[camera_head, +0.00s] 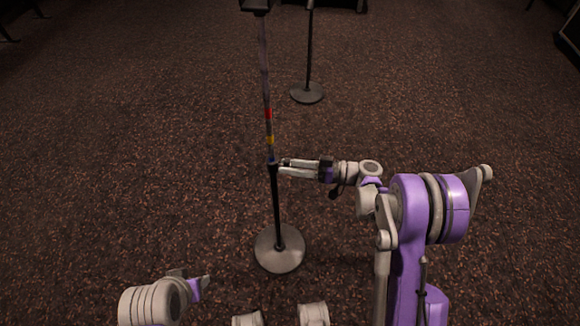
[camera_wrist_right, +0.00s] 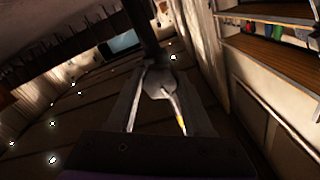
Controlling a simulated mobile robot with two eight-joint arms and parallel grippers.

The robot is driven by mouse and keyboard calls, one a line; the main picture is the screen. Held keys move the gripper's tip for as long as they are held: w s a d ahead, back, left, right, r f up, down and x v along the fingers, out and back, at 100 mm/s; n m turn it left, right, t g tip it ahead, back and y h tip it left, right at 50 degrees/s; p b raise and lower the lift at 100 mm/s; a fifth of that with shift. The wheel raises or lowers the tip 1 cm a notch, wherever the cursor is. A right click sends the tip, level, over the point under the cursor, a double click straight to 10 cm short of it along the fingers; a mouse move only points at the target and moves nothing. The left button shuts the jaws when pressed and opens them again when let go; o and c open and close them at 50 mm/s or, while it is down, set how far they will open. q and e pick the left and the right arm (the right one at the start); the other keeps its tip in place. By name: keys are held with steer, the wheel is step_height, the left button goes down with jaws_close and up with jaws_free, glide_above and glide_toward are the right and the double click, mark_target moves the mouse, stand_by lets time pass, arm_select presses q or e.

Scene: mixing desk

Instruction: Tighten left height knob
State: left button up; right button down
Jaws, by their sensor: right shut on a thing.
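The nearer stand on the left has a dark lower tube (camera_head: 277,215) and a thinner upper pole (camera_head: 265,80) with red and yellow bands. Its height knob is at the joint between them, small and mostly hidden by my right gripper (camera_head: 284,168). My right gripper reaches in from the right at that joint and is shut on the knob. In the right wrist view, a grey rounded part, the knob (camera_wrist_right: 160,82), sits between the two fingers.
The near stand's round base (camera_head: 279,248) rests on brown carpet (camera_head: 140,150). A second stand with a round base (camera_head: 307,93) is farther back, slightly right. The carpet around both is mostly clear. Dark objects edge the far side.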

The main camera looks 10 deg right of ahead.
steer(key=shift+m, duration=1.1)
steer(key=shift+c, duration=1.5)
jaws_free()
steer(key=v, duration=1)
steer(key=shift+s+d, duration=0.15)
steer(key=shift+d, duration=0.25)
steer(key=shift+r, duration=0.1)
